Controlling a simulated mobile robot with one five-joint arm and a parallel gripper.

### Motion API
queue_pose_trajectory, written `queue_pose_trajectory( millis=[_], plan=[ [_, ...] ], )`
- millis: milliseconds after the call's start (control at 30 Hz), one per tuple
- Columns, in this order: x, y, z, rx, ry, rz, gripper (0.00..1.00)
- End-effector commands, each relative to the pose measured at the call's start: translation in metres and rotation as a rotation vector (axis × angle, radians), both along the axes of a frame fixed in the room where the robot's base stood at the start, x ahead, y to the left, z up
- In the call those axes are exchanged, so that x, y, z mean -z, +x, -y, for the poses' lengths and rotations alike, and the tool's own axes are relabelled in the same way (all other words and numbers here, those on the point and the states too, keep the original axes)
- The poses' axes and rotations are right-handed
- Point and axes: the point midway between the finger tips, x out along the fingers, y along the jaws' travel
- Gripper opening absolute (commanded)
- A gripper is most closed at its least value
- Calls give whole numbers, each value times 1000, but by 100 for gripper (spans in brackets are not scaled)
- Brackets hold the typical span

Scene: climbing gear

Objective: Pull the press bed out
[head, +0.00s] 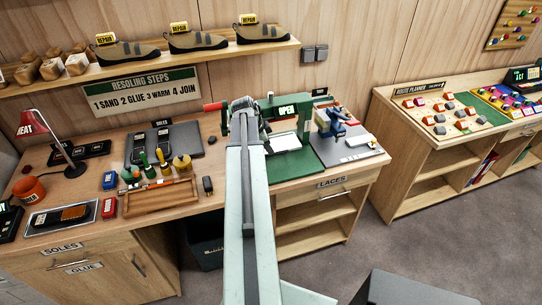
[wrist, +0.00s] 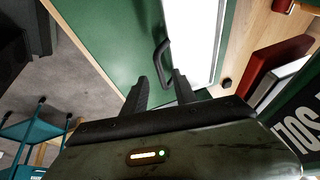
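The green press (head: 306,106) stands on the bench behind the end of my arm, with a lit sign reading OPEN. Its white press bed (head: 287,143) shows low in the press; part of the press is hidden by my arm. In the wrist view the white bed (wrist: 196,45) runs along a green surface, with a black loop handle (wrist: 161,58) on its left edge. My gripper (wrist: 160,76) is open, its two dark fingers apart. The near end of the handle lies at or just beyond the gap between the fingertips; I cannot tell whether they touch.
A blue tool (head: 333,122) on a grey mat stands right of the press. A wooden tray (head: 158,197), small bottles and a red lamp (head: 36,125) are on the left. In the wrist view a red block (wrist: 278,65) lies right of the bed.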

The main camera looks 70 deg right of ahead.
Motion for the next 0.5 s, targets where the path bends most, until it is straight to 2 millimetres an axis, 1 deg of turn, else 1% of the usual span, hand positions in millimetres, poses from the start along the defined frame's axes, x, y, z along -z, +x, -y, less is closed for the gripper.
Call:
queue_pose_trajectory(
  millis=[33, 100, 200, 300, 500],
  plan=[
    [19, -2, 5, 1, 0, 0, 33],
    [30, -4, 9, 0, 0, 0, 33],
    [41, -7, 15, -1, 0, 0, 33],
    [43, -8, 17, -1, -1, 0, 33],
    [40, -8, 16, -1, 0, 0, 33]
  ],
)
